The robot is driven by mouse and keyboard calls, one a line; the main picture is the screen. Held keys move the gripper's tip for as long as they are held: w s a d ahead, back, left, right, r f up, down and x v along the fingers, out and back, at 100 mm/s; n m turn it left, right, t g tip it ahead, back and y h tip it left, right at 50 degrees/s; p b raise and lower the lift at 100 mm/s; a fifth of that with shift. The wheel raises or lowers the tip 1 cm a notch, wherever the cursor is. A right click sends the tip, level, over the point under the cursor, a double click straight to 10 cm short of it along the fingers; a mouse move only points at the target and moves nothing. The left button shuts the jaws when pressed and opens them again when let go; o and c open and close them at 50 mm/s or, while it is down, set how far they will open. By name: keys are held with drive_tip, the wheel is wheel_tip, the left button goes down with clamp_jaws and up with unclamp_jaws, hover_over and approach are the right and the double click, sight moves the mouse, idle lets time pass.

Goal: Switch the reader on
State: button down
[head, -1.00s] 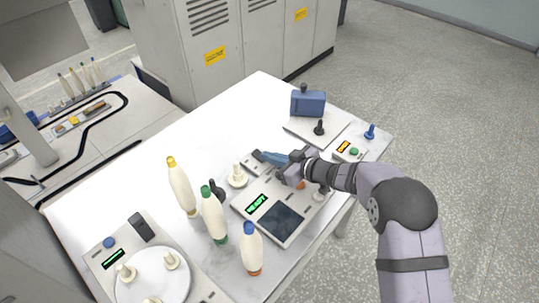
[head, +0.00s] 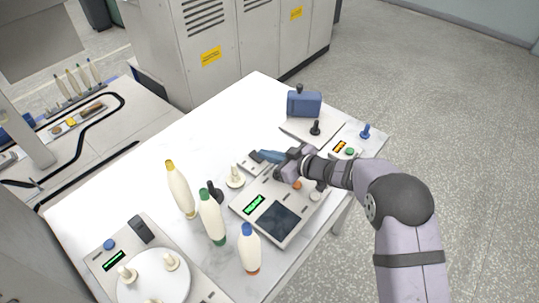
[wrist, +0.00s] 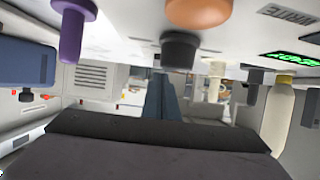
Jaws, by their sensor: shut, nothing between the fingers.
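A grey console (head: 242,209) with a lit green display (head: 254,205) and a dark square pad (head: 279,222) sits near the table's middle; I take it to be the reader, though its name is not readable. My gripper (head: 281,172) is shut and empty, low over the console's far part. An orange button (head: 297,185) shows beside it. In the wrist view the orange button (wrist: 198,10) and a dark knob (wrist: 180,50) are in front of the gripper, close by. Whether the fingers touch anything is hidden. The green display (wrist: 292,58) shows at right.
Several cream bottles, one of them yellow-capped (head: 181,190), stand left of the console. A turntable unit (head: 150,280) is at front left. A blue block (head: 304,103) and a unit with an orange display (head: 340,146) and green button (head: 350,152) are at the back right. The table's far left is clear.

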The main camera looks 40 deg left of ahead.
drive_tip(key=shift+r, duration=0.15)
drive_tip(key=shift+r+p, duration=0.5)
drive_tip(key=shift+p, duration=0.1)
drive_tip(key=r+p, duration=0.3)
drive_tip(key=shift+d, duration=0.3)
drive_tip(key=d+b, duration=0.2)
drive_tip(key=d, duration=0.6)
drive_tip(key=shift+d+r+b, duration=0.15)
drive_tip(key=shift+b, duration=0.2)
drive_tip(key=shift+v, duration=0.85)
